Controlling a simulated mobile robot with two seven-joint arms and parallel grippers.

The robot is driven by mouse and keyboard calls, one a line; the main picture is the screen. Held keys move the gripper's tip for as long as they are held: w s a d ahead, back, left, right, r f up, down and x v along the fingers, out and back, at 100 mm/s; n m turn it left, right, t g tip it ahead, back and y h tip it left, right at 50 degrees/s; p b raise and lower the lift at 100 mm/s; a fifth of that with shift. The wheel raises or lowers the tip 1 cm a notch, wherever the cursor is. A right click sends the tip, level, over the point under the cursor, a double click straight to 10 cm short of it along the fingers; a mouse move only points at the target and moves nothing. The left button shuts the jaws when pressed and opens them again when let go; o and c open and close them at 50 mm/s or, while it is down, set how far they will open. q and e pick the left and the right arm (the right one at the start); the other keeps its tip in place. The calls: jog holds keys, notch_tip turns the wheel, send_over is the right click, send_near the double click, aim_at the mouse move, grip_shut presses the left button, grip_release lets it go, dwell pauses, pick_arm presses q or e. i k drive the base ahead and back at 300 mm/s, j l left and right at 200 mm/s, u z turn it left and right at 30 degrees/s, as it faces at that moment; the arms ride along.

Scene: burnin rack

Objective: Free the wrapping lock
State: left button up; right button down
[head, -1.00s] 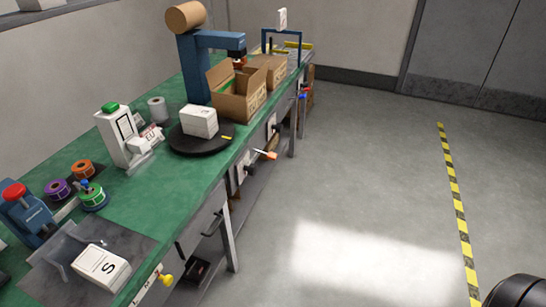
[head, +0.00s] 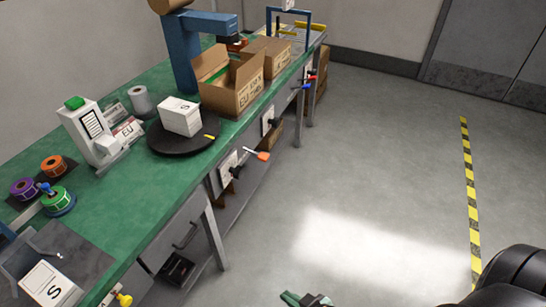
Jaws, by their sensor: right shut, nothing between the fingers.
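Several small levers and knobs sit along the front edge of the green bench. An orange-tipped lever (head: 262,156) sticks out below the turntable (head: 182,140), beside a white label plate (head: 228,168). A yellow knob (head: 124,299) is at the near end, and a blue-tipped lever (head: 306,86) is farther along. The frames do not make clear which one is the wrapping lock. My right gripper (head: 307,299) shows only partly at the bottom edge, shut and empty, over the floor and well apart from the levers. My left gripper is out of view.
The bench (head: 115,215) carries a white box (head: 180,117) on the turntable, open cartons (head: 232,88), a label printer (head: 88,132), tape rolls and a box marked S (head: 48,286).

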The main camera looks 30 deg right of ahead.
aim_at(263, 156)
jog(key=i+l, duration=0.1)
jog(key=l, duration=0.25)
jog(key=i+l, duration=0.15)
jog(key=l, duration=0.2)
jog(key=i+l, duration=0.1)
jog(key=l, duration=0.25)
jog(key=i+l, duration=0.15)
jog(key=l, duration=0.2)
